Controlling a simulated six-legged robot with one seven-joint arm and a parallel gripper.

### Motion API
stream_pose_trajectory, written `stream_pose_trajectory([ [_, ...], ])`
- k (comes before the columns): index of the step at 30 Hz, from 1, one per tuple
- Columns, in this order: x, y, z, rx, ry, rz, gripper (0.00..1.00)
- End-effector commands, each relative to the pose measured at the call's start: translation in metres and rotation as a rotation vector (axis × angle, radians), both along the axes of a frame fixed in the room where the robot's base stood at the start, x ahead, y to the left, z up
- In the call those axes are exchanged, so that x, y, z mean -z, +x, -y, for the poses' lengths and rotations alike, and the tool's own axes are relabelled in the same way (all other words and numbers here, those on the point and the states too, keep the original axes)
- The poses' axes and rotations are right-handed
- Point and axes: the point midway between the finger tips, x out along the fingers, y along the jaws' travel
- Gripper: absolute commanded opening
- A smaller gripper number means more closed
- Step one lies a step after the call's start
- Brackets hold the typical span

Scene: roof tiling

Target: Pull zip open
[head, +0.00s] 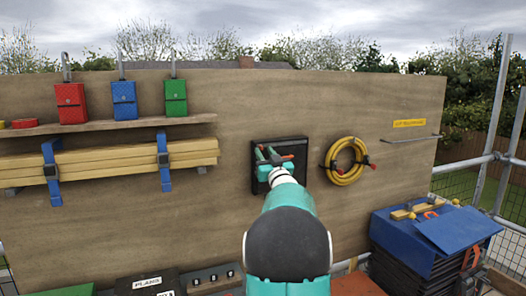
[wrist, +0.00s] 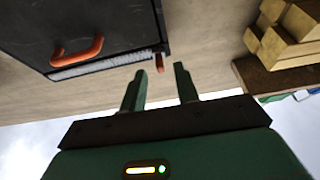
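A black case (head: 300,168) hangs on the wooden board, partly hidden behind my gripper (head: 266,154) in the head view. In the wrist view, the case (wrist: 105,22) fills the upper left, with an orange handle (wrist: 78,52) and a pale zip line (wrist: 100,66) along its edge. A small orange-red zip pull (wrist: 160,63) hangs at the right end of that line. My gripper (wrist: 160,69) is open, its two fingers apart. The pull shows in the gap at the fingertips, and neither finger appears to touch it. Its depth relative to the tips is hard to tell.
A yellow hose coil (head: 346,162) hangs right of the case. A shelf (head: 110,127) with red, blue and green padlocked pouches and strapped timber (head: 110,160) are to the left. A blue-topped stack (head: 420,235) stands lower right. Bare board lies between the timber and case.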

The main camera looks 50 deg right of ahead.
Motion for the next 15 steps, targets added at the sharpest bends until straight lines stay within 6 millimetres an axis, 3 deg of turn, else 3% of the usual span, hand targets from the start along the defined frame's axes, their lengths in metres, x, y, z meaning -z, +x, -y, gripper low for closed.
stream_pose_trajectory([
  [6,-0.008,0.017,0.010,0.000,0.001,0.000,0.31],
  [15,-0.009,0.019,0.011,0.000,0.001,0.000,0.31],
])
